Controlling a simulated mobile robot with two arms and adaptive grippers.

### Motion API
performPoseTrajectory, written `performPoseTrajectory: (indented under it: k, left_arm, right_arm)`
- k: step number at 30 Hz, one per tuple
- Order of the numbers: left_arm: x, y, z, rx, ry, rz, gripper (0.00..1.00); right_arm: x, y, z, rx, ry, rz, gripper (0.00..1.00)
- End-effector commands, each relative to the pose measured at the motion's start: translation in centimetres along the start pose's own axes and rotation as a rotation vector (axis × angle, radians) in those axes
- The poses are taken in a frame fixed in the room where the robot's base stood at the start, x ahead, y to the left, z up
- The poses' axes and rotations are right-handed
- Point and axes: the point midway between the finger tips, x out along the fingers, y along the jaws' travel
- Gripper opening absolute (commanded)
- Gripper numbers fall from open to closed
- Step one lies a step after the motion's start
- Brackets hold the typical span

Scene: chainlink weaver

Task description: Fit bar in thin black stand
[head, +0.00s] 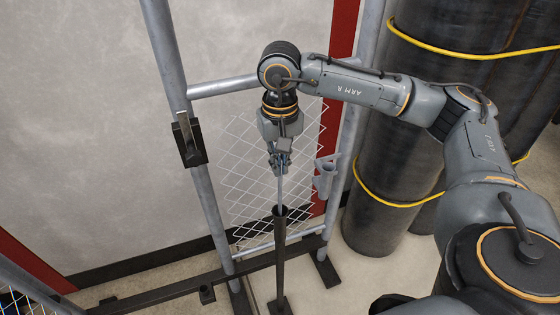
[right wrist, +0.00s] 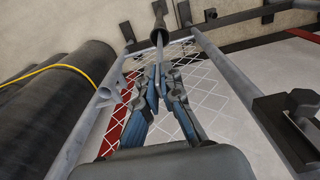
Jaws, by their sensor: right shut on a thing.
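My right gripper (head: 280,165) is shut on a thin grey bar (head: 280,192) that points straight down. The thin black stand (head: 280,250) is a slender upright post with a flared cup at its top, directly below the gripper. The bar's lower end meets the cup's mouth; I cannot tell how deep it sits inside. In the right wrist view, the fingers (right wrist: 160,82) close around the bar (right wrist: 160,55), which runs to the stand's round mouth (right wrist: 157,36). My left gripper is not in view.
A grey pipe frame (head: 200,195) with white chain-link mesh (head: 255,165) stands behind the stand. A pipe bracket (head: 325,180) is on its right post, a black block (head: 188,140) on its left. Large dark rolls (head: 395,140) with yellow bands stand at the right.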

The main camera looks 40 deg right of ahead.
Motion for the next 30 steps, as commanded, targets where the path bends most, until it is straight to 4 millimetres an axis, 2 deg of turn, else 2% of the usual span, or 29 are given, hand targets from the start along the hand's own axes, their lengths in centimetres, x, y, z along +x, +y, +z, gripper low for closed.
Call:
performPoseTrajectory:
  k: [7, 9, 11, 22, 26, 30]
  left_arm:
    - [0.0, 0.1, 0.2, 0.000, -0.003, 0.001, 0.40]
    - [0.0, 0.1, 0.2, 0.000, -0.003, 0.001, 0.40]
    - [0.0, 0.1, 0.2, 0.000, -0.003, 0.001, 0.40]
    - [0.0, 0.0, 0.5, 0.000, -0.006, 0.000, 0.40]
    - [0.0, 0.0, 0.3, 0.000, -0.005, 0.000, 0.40]
    - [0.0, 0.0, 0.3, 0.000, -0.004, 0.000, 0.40]
  right_arm:
    - [-0.1, 0.0, 0.0, 0.000, 0.001, -0.001, 0.00]
    - [-0.1, 0.0, 0.0, 0.000, 0.001, -0.001, 0.20]
    - [-0.1, 0.0, 0.0, 0.000, 0.001, -0.001, 0.32]
    - [-0.3, 0.0, 0.0, 0.000, 0.001, 0.000, 0.32]
    - [-2.0, -0.1, -0.1, 0.000, 0.003, -0.002, 0.32]
    - [-5.0, -0.1, -0.1, -0.001, 0.005, -0.003, 0.32]
